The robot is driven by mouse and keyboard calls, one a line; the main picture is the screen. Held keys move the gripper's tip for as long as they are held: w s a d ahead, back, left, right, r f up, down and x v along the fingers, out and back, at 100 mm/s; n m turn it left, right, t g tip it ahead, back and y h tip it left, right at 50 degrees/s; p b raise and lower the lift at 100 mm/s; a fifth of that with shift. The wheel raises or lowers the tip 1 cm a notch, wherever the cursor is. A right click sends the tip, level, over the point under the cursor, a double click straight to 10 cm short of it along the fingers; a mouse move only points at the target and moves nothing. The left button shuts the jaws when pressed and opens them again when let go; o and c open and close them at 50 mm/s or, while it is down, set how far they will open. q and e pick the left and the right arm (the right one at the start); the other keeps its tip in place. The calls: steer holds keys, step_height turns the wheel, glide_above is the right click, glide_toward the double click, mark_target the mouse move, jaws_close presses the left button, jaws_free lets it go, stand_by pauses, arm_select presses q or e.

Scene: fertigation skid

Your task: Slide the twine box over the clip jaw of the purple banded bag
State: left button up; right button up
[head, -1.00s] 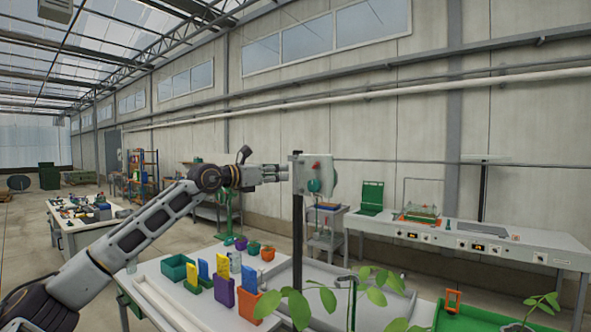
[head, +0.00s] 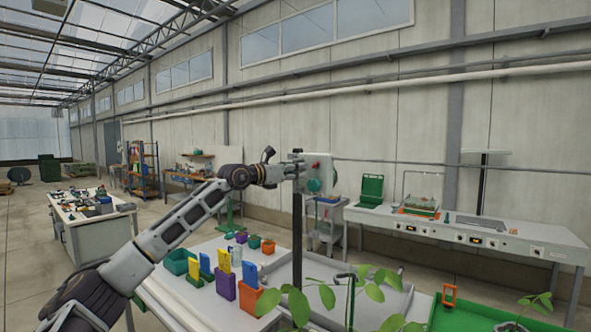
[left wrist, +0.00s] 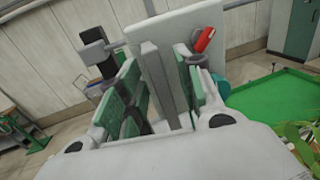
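My left gripper (head: 286,173) is raised over the bench, close to a dark upright post (head: 297,225) with a pale box-like panel (head: 318,170) at its top. In the left wrist view its two green-padded fingers (left wrist: 163,95) stand apart, with a grey upright bar (left wrist: 160,80) between them. I cannot tell whether they touch it. A purple holder (head: 225,284) stands on the bench below, beside a blue-and-orange pair. I cannot make out a twine box or a clip jaw for certain. My right gripper is not in view.
The white bench (head: 165,285) carries a green bin (head: 178,262), several coloured holders and small pots. Leafy plants (head: 330,295) stand at the front. A red handle (left wrist: 204,40) sits on the panel, close to the right finger. A green tray (head: 465,318) lies at right.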

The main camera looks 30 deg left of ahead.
arm_select(q)
steer(key=shift+w, duration=0.15)
jaws_close()
steer(key=shift+d, duration=0.1)
stand_by(0.4)
